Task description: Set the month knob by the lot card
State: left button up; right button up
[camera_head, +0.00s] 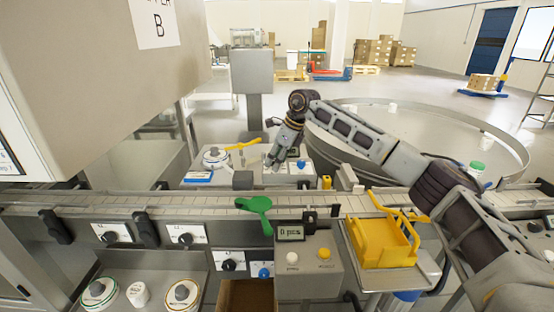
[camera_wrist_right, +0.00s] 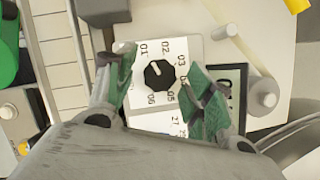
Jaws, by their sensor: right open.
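The month knob (camera_wrist_right: 159,75) is black and faceted, on a white dial plate with printed numbers such as 01, 02 and 03. Its white mark points up and left, roughly toward 01. My right gripper (camera_wrist_right: 162,86) is open, with one green fingertip on each side of the knob and a visible gap to it. In the head view my right gripper (camera_head: 278,157) hangs over the panel behind the conveyor, and hides the knob there. I cannot make out a readable lot card. My left gripper is not in view.
A dark-framed window (camera_wrist_right: 228,92) sits right of the dial. The conveyor (camera_head: 160,205) runs across in front, with a green paddle-shaped thing (camera_head: 254,204) on it. A yellow rack (camera_head: 380,240) stands front right. A large grey housing (camera_head: 80,90) fills the upper left.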

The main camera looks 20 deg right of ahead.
jog(key=shift+c, duration=0.3)
jog(key=c, duration=1)
jog(key=shift+o, duration=0.2)
